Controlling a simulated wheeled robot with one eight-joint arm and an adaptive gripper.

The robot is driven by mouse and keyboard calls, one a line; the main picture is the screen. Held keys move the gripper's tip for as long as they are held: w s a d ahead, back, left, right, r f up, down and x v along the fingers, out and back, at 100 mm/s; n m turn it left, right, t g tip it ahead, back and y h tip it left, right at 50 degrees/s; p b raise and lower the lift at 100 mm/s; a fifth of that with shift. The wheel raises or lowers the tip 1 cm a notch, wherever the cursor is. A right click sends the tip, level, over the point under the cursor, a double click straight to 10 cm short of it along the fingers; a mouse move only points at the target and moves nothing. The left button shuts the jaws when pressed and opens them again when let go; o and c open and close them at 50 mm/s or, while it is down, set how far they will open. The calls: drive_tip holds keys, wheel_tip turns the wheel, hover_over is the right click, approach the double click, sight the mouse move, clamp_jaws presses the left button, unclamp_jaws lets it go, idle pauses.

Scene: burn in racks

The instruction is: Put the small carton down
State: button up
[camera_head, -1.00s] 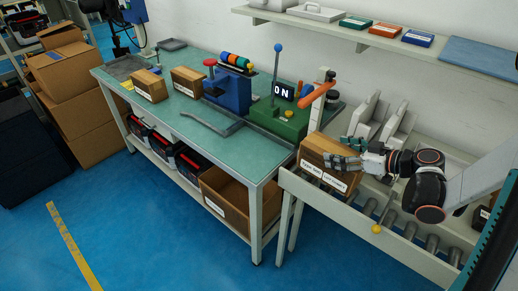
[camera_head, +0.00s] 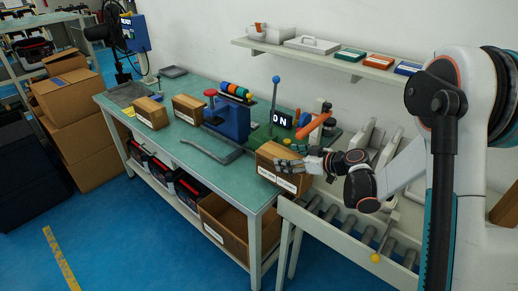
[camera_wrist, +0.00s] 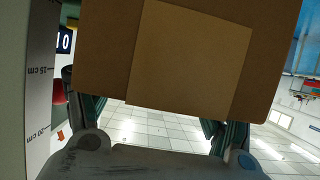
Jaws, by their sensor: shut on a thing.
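The small carton (camera_head: 278,172) is a brown box with a white label on its front. It is at the right end of the green workbench (camera_head: 182,133), by the roller conveyor. My gripper (camera_head: 290,165) is shut on it from the right. In the wrist view the carton (camera_wrist: 190,55) fills the upper middle, between the two fingers (camera_wrist: 155,125). I cannot tell whether its underside touches the bench, as the lower edge is close to the bench's corner.
Two other cartons (camera_head: 151,112) (camera_head: 188,108) stand on the bench's left half. The roller conveyor (camera_head: 345,228) is at right.

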drive_tip(key=x, duration=0.4)
drive_tip(key=r+x, duration=0.1)
drive_tip(key=x, duration=0.4)
drive_tip(key=r+x, duration=0.1)
drive_tip(key=x, duration=0.3)
drive_tip(key=shift+w+a+p, duration=0.4)
drive_tip(key=shift+w+a, duration=0.1)
drive_tip(key=shift+a, duration=0.15)
drive_tip(key=shift+f, duration=0.3)
drive_tip(key=shift+f, duration=0.1)
drive_tip(key=o, duration=1.8)
drive_tip(key=p+v, duration=0.2)
drive_tip(key=v, duration=1)
drive_tip(key=shift+p, duration=0.4)
